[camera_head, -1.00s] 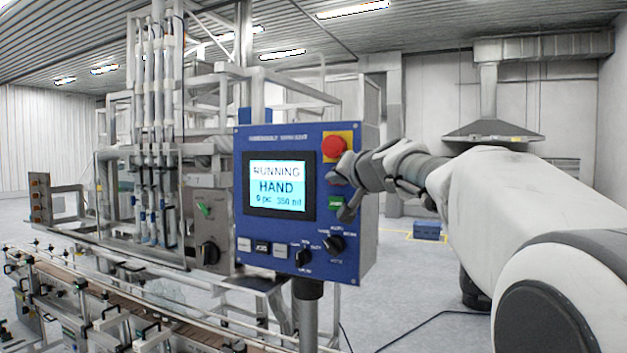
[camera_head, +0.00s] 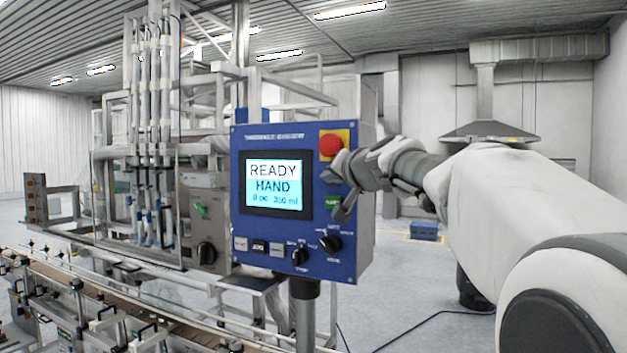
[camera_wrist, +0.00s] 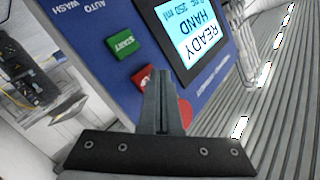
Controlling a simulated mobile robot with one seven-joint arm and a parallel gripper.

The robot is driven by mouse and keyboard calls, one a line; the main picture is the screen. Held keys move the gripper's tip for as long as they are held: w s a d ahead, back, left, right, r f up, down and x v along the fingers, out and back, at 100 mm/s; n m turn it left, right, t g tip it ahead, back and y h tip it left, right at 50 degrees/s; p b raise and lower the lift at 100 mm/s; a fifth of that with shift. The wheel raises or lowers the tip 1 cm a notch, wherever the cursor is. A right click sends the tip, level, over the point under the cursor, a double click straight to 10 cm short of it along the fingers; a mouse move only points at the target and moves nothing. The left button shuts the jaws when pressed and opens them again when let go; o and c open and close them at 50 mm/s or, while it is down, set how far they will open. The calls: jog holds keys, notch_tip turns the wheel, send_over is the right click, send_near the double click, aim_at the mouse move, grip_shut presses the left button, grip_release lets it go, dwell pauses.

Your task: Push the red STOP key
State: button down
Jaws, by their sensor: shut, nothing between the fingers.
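The red STOP key (camera_wrist: 141,76) shows in the wrist view as a small red square beside the green START key (camera_wrist: 125,44). My gripper's shut fingers (camera_wrist: 160,76) cover part of it; I cannot tell if they touch it. In the head view my gripper (camera_head: 334,179) is at the right side of the blue control panel (camera_head: 290,142) and hides the STOP key. The green key (camera_head: 333,202) is partly visible below the gripper. The panel screen (camera_head: 273,185) reads READY HAND.
A red mushroom button (camera_head: 331,145) on a yellow plate sits just above my gripper; the wrist view shows it (camera_wrist: 185,110) partly behind the fingers. Rotary knobs (camera_head: 329,243) and small keys (camera_head: 258,246) line the panel's lower part. A conveyor (camera_head: 110,305) runs at front left.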

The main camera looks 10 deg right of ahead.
jog(key=shift+s+a, duration=0.1)
jog(key=s+a, duration=0.1)
jog(key=s, duration=0.1)
jog(key=s+a, duration=0.2)
dwell(0.6)
dwell(0.4)
jog(key=s+f+n+g+h, duration=0.2)
jog(key=s+f+n+g, duration=0.3)
jog(key=s+f, duration=2.7)
jog(key=s+g, duration=0.1)
jog(key=g, duration=0.4)
jog(key=shift+s+d+f+n+g+h, duration=0.2)
jog(key=shift+f+n+g+h, duration=0.05)
jog(key=shift+n+g+h, duration=0.05)
